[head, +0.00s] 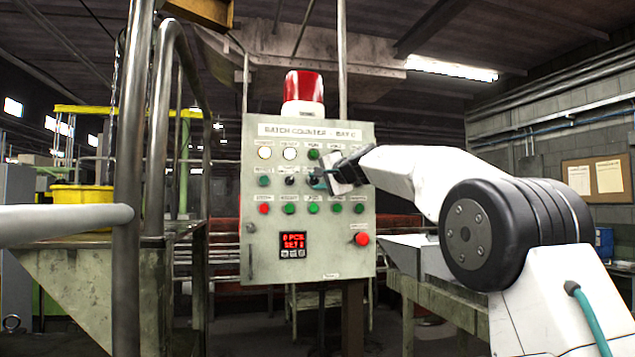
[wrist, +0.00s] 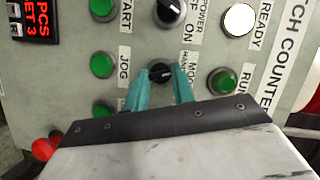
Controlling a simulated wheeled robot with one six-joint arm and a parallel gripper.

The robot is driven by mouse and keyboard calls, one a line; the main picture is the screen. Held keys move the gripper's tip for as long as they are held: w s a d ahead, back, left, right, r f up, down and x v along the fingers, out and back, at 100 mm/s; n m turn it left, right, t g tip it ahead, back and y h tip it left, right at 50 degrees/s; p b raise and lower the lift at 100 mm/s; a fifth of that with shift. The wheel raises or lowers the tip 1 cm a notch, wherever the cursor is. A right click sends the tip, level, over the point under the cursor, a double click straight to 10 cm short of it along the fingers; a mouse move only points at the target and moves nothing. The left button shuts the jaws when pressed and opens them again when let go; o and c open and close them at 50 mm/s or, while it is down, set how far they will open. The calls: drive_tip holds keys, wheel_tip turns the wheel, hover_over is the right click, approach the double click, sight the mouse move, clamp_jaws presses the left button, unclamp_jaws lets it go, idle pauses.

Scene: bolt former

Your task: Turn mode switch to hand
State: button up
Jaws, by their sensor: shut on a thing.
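The mode switch (wrist: 160,72) is a black rotary knob on the grey control panel (head: 260,213), with the words "MODE" and "HAND" beside it in the wrist view. My gripper (wrist: 160,88) has its two teal fingers on either side of this knob, shut on it. In the head view my gripper (head: 320,178) reaches the panel from the right, and its body hides the knob. I cannot tell the knob's exact pointer direction, as the fingers cover part of it.
Another black knob (wrist: 170,12), marked power, is close by. Green buttons (wrist: 103,65) and a white lamp (wrist: 240,19) surround the switch. A red button (head: 362,239) is lower right on the panel. A grey pipe railing (head: 130,190) stands at the left.

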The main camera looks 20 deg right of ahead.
drive_tip(key=shift+a+n+g+h, duration=0.1)
drive_tip(key=shift+n+g+h, duration=0.2)
drive_tip(key=shift+n, duration=0.6)
drive_tip(key=o, duration=1)
drive_tip(key=v, duration=0.7)
drive_tip(key=shift+s, duration=0.35)
drive_tip(key=shift+r, duration=0.1)
